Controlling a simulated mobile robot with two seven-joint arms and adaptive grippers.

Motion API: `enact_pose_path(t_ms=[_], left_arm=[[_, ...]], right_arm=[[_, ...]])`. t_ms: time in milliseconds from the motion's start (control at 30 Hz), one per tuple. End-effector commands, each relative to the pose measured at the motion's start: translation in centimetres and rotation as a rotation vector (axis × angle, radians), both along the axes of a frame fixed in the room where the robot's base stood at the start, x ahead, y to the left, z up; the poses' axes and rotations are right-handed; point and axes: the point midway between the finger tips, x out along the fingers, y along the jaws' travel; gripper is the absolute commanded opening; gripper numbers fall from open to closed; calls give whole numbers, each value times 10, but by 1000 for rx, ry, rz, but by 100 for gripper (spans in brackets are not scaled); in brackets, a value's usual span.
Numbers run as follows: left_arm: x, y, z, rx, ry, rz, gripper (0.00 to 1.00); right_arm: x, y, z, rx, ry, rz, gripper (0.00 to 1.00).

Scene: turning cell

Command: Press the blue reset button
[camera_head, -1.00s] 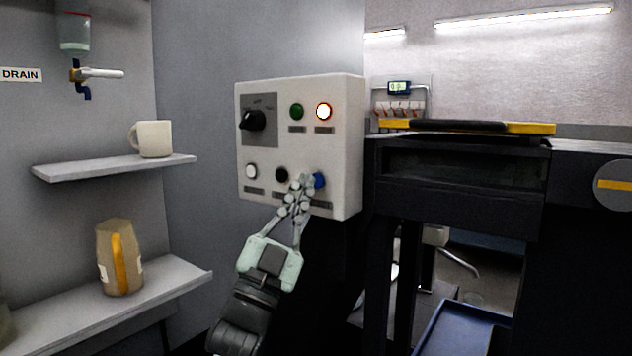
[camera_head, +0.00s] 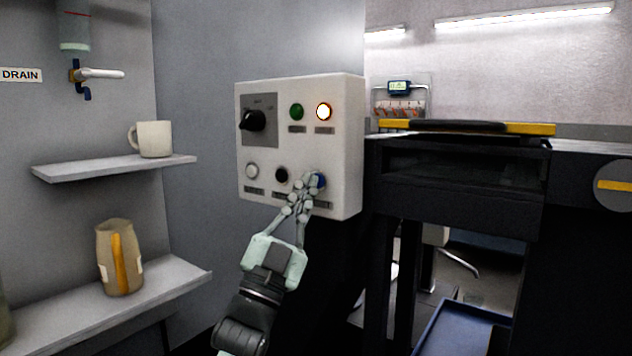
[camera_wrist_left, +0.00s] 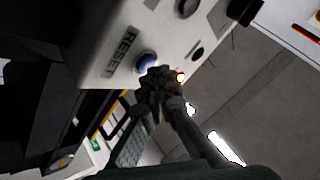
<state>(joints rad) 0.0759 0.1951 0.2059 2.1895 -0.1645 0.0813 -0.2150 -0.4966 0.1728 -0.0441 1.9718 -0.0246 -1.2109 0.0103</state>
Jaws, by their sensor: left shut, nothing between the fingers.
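The blue reset button (camera_head: 320,180) is at the lower right of the white control box (camera_head: 345,150). My left gripper (camera_head: 309,180) is shut and empty, its fingertips at the button and partly covering it. In the left wrist view the blue button (camera_wrist_left: 146,61) shows beside the RESET label (camera_wrist_left: 121,51), with the shut fingertips (camera_wrist_left: 154,80) right by it. I cannot tell whether they touch it. My right gripper is not in view.
The box also carries a black knob (camera_head: 253,120), a green button (camera_head: 297,111), a lit lamp (camera_head: 324,111), a white button (camera_head: 251,171) and a black button (camera_head: 281,175). A dark machine (camera_head: 460,200) stands right.

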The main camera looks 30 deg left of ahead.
Motion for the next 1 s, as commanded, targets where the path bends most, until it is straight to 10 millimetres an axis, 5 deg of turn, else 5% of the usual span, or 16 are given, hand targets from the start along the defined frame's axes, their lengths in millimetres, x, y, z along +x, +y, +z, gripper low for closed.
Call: enact_pose_path(t_ms=[1000], left_arm=[[7,0,0,0,1,0,0]], right_arm=[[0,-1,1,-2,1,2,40]])
